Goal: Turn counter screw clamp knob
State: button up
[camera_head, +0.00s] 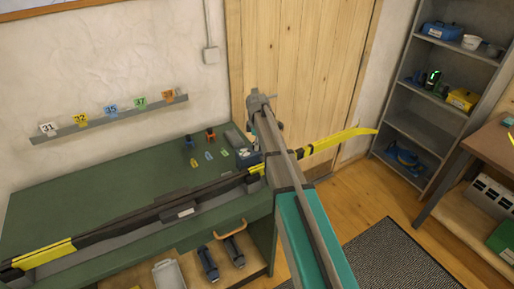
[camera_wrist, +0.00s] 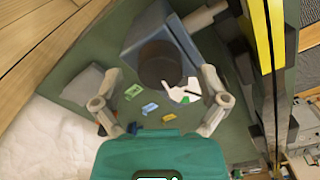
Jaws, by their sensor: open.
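In the wrist view, a dark, round, knob-like piece (camera_wrist: 160,62) appears between the fingertips of my gripper (camera_wrist: 162,74), in front of a blue-grey block (camera_wrist: 155,25). I take this piece for the clamp knob, but cannot be sure. The grey fingers are spread wide, with visible gaps on both sides of it. I cannot tell how far beyond the fingertips it lies. In the head view my gripper (camera_head: 262,103) is above the back right of the green bench (camera_head: 75,200), and I cannot make out the knob there.
A long yellow and black ski (camera_head: 130,220) runs across the bench front, passing behind my arm. Small coloured blocks (camera_head: 209,156) and a grey box (camera_head: 236,139) lie at the back right. A numbered rack (camera_head: 85,126) hangs on the wall. Grey shelves (camera_head: 400,120) stand right.

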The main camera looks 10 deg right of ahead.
jog(key=shift+f, duration=0.3)
jog(key=c, duration=1.1)
jog(key=shift+m, duration=1.6)
jog(key=shift+c, duration=0.2)
jog(key=o, duration=1.1)
jog(key=shift+o, duration=0.2)
jog(key=shift+n, duration=0.4)
